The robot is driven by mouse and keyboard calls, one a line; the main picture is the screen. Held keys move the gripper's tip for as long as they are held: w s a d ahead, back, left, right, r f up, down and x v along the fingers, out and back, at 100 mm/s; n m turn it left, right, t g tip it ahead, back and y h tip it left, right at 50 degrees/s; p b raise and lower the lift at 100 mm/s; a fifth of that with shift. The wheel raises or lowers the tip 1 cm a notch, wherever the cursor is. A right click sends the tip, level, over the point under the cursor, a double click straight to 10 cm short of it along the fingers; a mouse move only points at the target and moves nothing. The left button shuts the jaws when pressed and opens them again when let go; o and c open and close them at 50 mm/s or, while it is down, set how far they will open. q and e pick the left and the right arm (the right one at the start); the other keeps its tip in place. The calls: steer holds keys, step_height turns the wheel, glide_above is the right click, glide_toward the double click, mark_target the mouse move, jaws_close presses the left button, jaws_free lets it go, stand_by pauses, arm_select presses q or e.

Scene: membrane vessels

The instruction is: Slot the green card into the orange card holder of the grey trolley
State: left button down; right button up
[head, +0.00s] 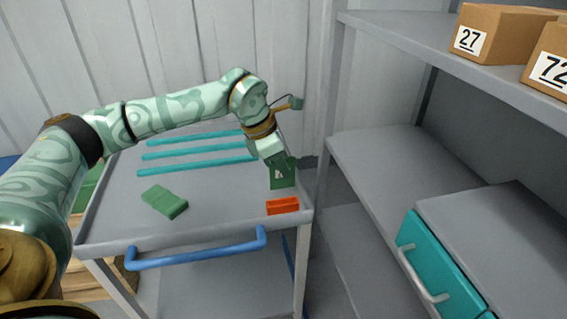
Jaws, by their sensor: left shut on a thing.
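My left gripper (274,160) is shut on the green card (283,177) and holds it upright over the right side of the grey trolley (225,211). The orange card holder (283,205) sits at the trolley's front right corner, just in front of and below the card. The card's lower edge appears a little behind the holder, and I cannot tell whether it touches anything. My right gripper is not in view.
A green block (165,202) lies on the trolley's left part. Teal strips (195,160) cross its back. A blue handle (197,253) runs along its front. Grey shelving (375,165) stands close on the right, with numbered boxes (497,32) and a teal drawer (436,272).

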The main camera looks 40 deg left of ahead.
mark_target(282, 188)
arm_select(q)
step_height(282, 188, down, 2)
steer(key=shift+f+b, duration=0.2)
steer(key=shift+b, duration=0.6)
steer(key=shift+f+b, duration=0.8)
steer(key=shift+f, duration=0.1)
steer(key=shift+f+b, duration=0.7)
steer(key=shift+f, duration=1)
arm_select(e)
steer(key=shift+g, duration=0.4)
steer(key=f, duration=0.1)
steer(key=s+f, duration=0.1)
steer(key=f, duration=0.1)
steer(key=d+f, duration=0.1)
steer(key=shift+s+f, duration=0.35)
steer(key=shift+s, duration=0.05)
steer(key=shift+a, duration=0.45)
arm_select(q)
steer(key=shift+f, duration=0.2)
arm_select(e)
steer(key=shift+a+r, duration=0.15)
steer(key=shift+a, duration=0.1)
